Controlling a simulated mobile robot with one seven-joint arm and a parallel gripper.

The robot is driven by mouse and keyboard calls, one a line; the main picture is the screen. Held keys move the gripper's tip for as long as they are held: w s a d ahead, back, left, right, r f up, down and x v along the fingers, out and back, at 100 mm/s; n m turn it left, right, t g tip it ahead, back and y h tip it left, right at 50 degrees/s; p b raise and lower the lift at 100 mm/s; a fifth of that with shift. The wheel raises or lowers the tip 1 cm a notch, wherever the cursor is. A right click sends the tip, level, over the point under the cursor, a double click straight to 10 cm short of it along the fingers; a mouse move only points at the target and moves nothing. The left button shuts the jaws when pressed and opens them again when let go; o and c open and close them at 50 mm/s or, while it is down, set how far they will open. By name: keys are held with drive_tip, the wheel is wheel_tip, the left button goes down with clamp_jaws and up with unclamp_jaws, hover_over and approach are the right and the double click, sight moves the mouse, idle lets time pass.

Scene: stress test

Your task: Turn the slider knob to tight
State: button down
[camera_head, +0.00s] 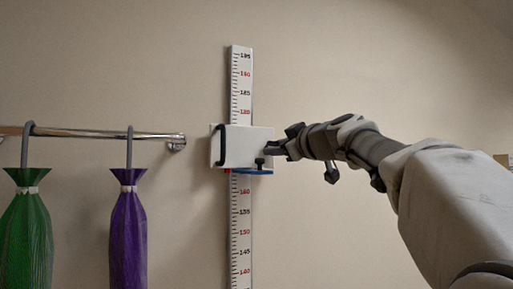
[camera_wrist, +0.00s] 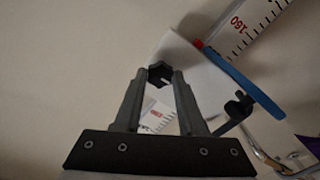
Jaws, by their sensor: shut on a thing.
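The slider is a white box (camera_head: 245,140) on a vertical ruler (camera_head: 241,90) fixed to the wall. In the wrist view the slider's white face (camera_wrist: 195,70) is tilted. The dark lobed slider knob (camera_wrist: 160,72) sits between my two fingertips, which are shut on it; a small pale mark shows on it. In the head view my gripper (camera_head: 278,148) reaches in from the right to the box's right side and hides the knob there. No readable tight marking shows.
A blue arm (camera_head: 254,172) sticks out below the box, with a small black part (camera_head: 259,162) above it. A black handle (camera_head: 220,145) is on the box's left. A chrome rail (camera_head: 100,134) holds a green umbrella (camera_head: 26,225) and a purple umbrella (camera_head: 128,230).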

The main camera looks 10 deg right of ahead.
drive_tip(key=shift+m+b, duration=0.3)
drive_tip(key=shift+m, duration=0.1)
drive_tip(key=m+b, duration=0.1)
drive_tip(key=m, duration=1.6)
idle(0.5)
drive_tip(key=shift+c, duration=2.4)
unclamp_jaws()
drive_tip(key=b+v, duration=0.4)
drive_tip(key=v, duration=1.3)
drive_tip(key=shift+s+b, duration=0.25)
drive_tip(key=shift+b, duration=0.15)
